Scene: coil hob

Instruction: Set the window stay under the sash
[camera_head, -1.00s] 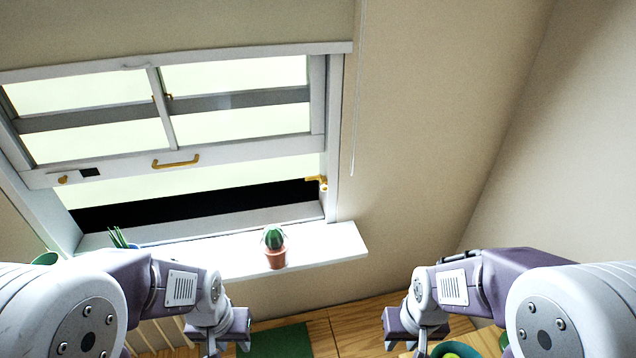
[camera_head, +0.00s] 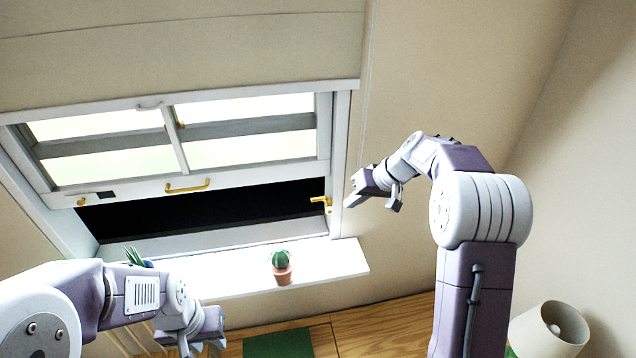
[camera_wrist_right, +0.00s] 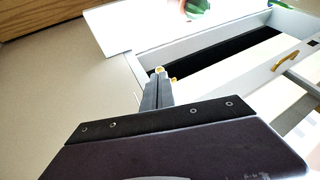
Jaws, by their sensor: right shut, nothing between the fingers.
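The white window sash (camera_head: 250,170) is raised, with a gap under its bottom rail and a brass handle (camera_head: 187,186) on it. The brass window stay (camera_head: 322,203) is on the right jamb, its arm pointing left beside the opening, below the sash rail. My right gripper (camera_head: 352,203) is shut and empty, a little right of the stay. In the right wrist view its closed fingers (camera_wrist_right: 157,90) point at the jamb, with brass bits of the stay (camera_wrist_right: 172,79) at their tips; contact cannot be told. My left gripper (camera_head: 203,346) is low at the left, partly cut off.
A potted cactus (camera_head: 282,267) stands on the white sill (camera_head: 335,262), with another plant (camera_head: 136,257) at its left end. A cord hangs on the wall right of the window. The wall at right is clear.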

